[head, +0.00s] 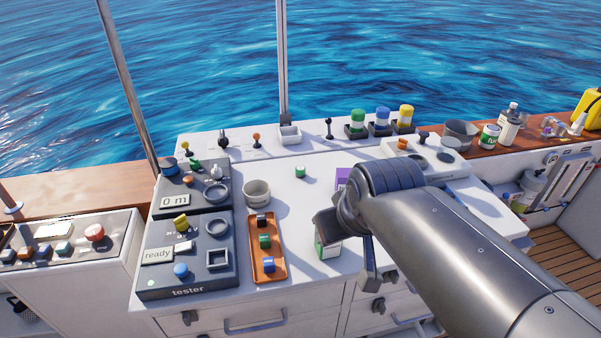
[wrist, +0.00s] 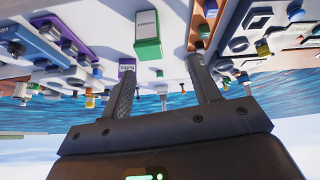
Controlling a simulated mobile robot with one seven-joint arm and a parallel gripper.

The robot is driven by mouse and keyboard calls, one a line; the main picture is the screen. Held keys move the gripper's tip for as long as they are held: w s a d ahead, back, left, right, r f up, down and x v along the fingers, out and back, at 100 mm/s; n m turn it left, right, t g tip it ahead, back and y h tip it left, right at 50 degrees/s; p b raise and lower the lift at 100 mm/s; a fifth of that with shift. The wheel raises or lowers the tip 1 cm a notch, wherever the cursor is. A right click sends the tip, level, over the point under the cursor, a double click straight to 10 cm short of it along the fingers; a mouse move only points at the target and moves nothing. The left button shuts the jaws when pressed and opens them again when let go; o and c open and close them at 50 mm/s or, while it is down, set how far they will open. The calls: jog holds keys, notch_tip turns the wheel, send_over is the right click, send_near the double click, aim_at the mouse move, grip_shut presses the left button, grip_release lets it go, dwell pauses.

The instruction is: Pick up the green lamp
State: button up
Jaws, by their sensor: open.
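Two green things could be the lamp, and I cannot tell which. A small green cylinder (head: 300,171) stands alone on the white counter. A larger green-topped cylinder (head: 357,118) sits in a dark holder at the back, beside a blue one (head: 382,117) and a yellow one (head: 405,114). In the wrist view, the small green cylinder (wrist: 160,73) shows beyond and between my fingertips. My gripper (wrist: 161,65) is open, with nothing between its fingers. In the head view my arm hides part of the gripper, above the counter's front right of the small cylinder.
A white-and-green box (head: 328,249) stands close by my gripper, with a purple box (head: 342,178) behind it. An orange tray (head: 266,270), a grey cup (head: 256,192) and the tester (head: 188,291) lie to the left. The counter around the small green cylinder is clear.

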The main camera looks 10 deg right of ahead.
jog(key=w+d+f+n+t, duration=0.1)
jog(key=w+d+n, duration=0.15)
jog(key=w, duration=0.35)
jog(key=w+d+f+n, duration=0.1)
jog(key=w+n, duration=0.3)
jog(key=w, duration=0.3)
jog(key=n+t, duration=0.6)
jog(key=n, duration=2.2)
send_over(302, 172)
jog(key=s, duration=0.3)
notch_tip(302, 172, down, 11)
jog(key=shift+f, duration=2.1)
notch_tip(302, 172, down, 2)
jog(key=shift+f, duration=0.2)
jog(key=shift+x, duration=1.15)
jog(key=shift+w+f, duration=0.4)
jog(key=shift+w, duration=0.05)
